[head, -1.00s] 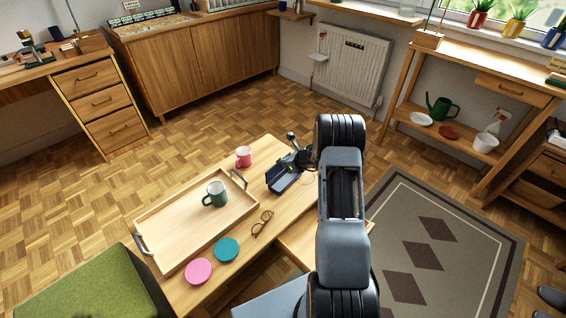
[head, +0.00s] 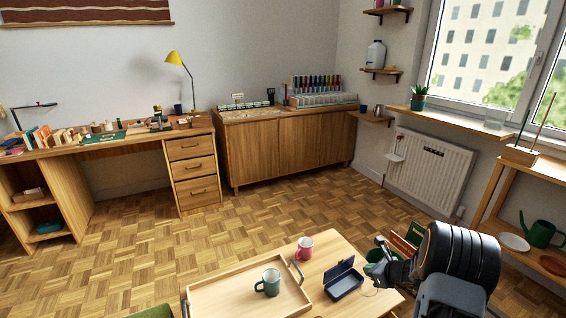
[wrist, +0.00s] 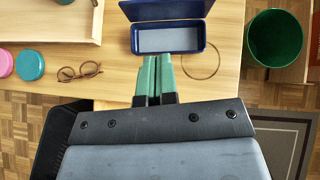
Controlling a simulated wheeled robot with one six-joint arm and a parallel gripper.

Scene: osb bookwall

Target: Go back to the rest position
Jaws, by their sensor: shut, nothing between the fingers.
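My gripper shows in the wrist view (wrist: 153,80) with its two green fingers together and nothing between them. It is above the low table, just in front of an open blue case (wrist: 168,38) with a grey inside. In the head view my arm is at the lower right, and the fingers are hard to make out there. The blue case (head: 343,282) stands open on the table (head: 330,252), left of my arm.
A wooden tray (head: 232,279) holds a green mug (head: 268,284). A pink mug (head: 305,248) stands behind it. Glasses (wrist: 79,72) lie on the table. A green bin (wrist: 276,37) stands right of the table. The parquet floor behind the table is clear.

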